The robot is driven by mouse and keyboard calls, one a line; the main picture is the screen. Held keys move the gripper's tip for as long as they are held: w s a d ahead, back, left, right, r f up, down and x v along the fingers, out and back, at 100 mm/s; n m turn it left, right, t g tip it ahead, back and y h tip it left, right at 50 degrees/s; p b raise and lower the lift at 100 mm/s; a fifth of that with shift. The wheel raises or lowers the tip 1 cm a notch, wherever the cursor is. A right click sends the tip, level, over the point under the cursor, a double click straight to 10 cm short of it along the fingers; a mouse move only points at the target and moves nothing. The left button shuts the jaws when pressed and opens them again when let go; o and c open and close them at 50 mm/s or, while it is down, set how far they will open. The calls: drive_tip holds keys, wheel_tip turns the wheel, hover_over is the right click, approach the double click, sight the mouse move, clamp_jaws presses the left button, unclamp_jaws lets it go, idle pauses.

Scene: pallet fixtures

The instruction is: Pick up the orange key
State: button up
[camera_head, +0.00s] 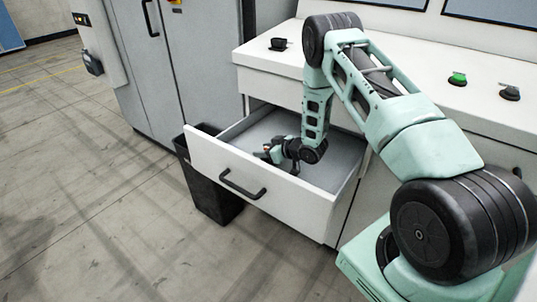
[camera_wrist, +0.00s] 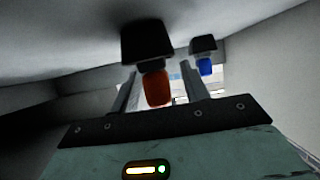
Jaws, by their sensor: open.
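The orange key (camera_wrist: 157,87) shows in the wrist view as a rounded orange piece against a black block (camera_wrist: 147,42). My gripper (camera_wrist: 160,74) is open, with one finger on each side of the orange piece in the picture. I cannot tell whether either finger touches it. In the head view my gripper (camera_head: 270,151) is low inside the open white drawer (camera_head: 234,180). The key is too small and too covered by the gripper there to make out clearly.
A blue piece (camera_wrist: 206,66) on a second black block (camera_wrist: 203,44) is close by on the right in the wrist view. The drawer walls surround my gripper. A black bin (camera_head: 214,197) stands below the drawer's left side. The white console (camera_head: 430,88) is above and behind.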

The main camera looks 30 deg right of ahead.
clamp_jaws()
drive_tip(key=shift+r, duration=0.2)
